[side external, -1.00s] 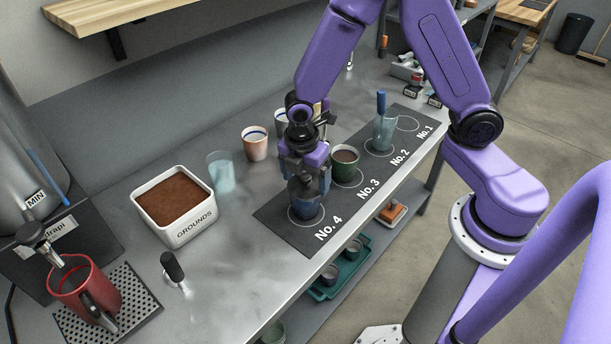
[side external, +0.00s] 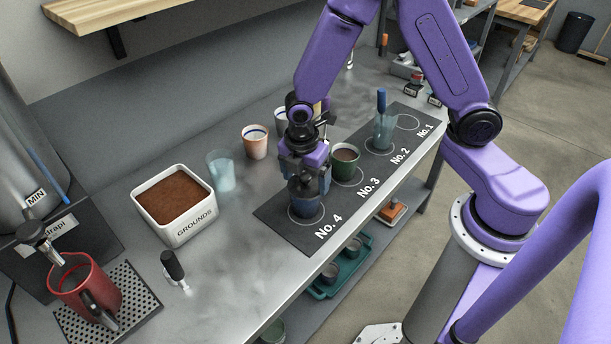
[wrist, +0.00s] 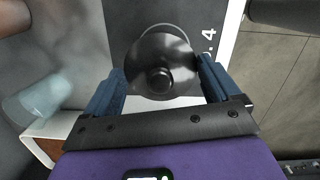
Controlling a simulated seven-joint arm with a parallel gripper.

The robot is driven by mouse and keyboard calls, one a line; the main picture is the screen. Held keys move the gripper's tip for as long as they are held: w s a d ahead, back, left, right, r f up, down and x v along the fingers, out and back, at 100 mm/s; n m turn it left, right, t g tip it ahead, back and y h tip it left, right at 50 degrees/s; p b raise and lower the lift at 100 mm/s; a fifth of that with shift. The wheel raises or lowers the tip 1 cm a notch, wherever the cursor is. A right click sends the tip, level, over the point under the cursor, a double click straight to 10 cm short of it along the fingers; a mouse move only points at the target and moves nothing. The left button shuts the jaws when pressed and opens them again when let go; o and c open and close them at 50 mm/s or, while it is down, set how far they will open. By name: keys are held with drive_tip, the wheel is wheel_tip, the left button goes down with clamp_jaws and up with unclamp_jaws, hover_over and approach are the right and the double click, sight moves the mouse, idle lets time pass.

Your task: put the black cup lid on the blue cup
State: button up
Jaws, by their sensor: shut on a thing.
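The blue cup (side external: 307,209) stands upright in the No. 4 circle of the dark mat, below my gripper. The black cup lid (wrist: 163,60), round and glossy with a knob in its middle, lies between my blue fingers in the wrist view. My gripper (wrist: 161,74) is shut on the lid, pointing down over the cup. In the side view, the gripper (side external: 305,182) hides much of the lid and the cup's top. I cannot tell whether the lid touches the cup's rim. The lid hides the cup in the wrist view.
The dark mat (side external: 272,212) also bears a green cup (side external: 345,163) at No. 3 and a clear glass (side external: 383,134) at No. 2. A white grounds box (side external: 181,228), a glass (side external: 221,172) and a peach cup (side external: 255,143) stand to the left.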

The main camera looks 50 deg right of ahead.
drive_tip(key=shift+f, duration=0.1)
idle(0.3)
drive_tip(key=o, duration=0.8)
drive_tip(key=r, duration=0.5)
drive_tip(key=a+r, duration=0.1)
drive_tip(key=r, duration=0.5)
drive_tip(key=a+r, duration=0.1)
drive_tip(key=r, duration=0.5)
drive_tip(key=shift+s+r, duration=0.2)
drive_tip(key=s+d+m, duration=0.1)
drive_tip(key=s+m, duration=0.1)
drive_tip(key=s, duration=0.5)
drive_tip(key=s+d+f+m+y, duration=0.1)
drive_tip(key=s+d+m, duration=0.1)
drive_tip(key=s, duration=0.5)
drive_tip(key=s+d+m, duration=0.2)
drive_tip(key=s+m, duration=0.1)
drive_tip(key=s, duration=0.4)
drive_tip(key=shift+d+f+m+y, duration=0.25)
drive_tip(key=shift+f+m+y, duration=0.05)
drive_tip(key=shift+f+y, duration=0.1)
